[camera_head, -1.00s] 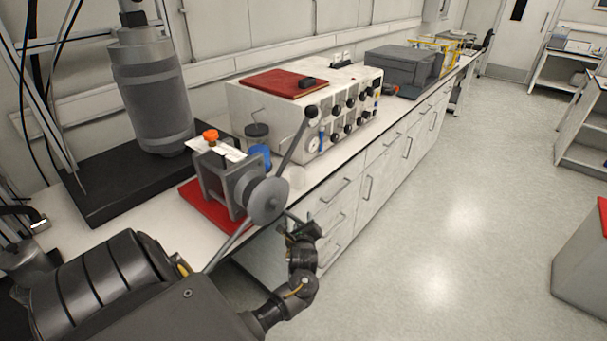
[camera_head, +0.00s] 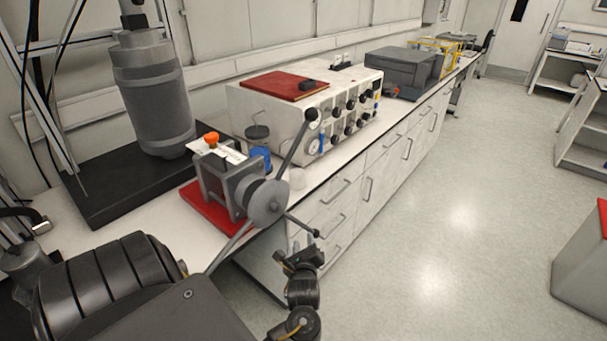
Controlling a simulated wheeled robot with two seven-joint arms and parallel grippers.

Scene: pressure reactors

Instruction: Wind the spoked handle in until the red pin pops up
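The spoked handle (camera_head: 267,203) is a grey hub on the front of a grey clamp-like device (camera_head: 225,180). One long spoke points up to a black knob, a shorter one points right to a knob, and another runs down left. An orange-red cap (camera_head: 211,138) stands on top beside a white label; I cannot tell whether it is the red pin. My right gripper is out of view.
The device sits on a red base (camera_head: 208,208) at the front edge of the white bench. A grey cylinder (camera_head: 152,95) on a black slab stands behind left. A white control box (camera_head: 300,105) stands behind right.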

